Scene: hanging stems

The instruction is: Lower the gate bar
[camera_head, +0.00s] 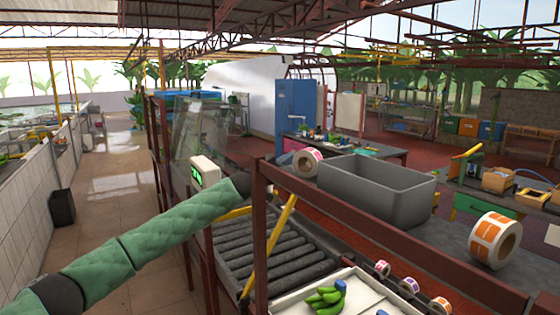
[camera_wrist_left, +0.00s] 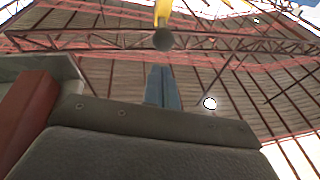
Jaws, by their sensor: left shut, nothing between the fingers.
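A yellow bar (camera_head: 268,245), which looks like the gate bar, slants up and to the right over the roller conveyor (camera_head: 245,262), raised at an angle. The red frame post crosses in front of part of it. My left arm reaches in from the left in a green sleeve; its dark wrist ends beside the red post, and its fingers are not clear there. In the left wrist view my left gripper (camera_wrist_left: 160,72) is shut and empty, pointing up. Beyond its tips a yellow bar (camera_wrist_left: 162,12) with a grey round end shows, apart from them in the picture. My right gripper is out of view.
A red metal frame (camera_head: 400,255) stands close by my left wrist. A white tray (camera_head: 355,290) holds green bananas (camera_head: 325,298).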

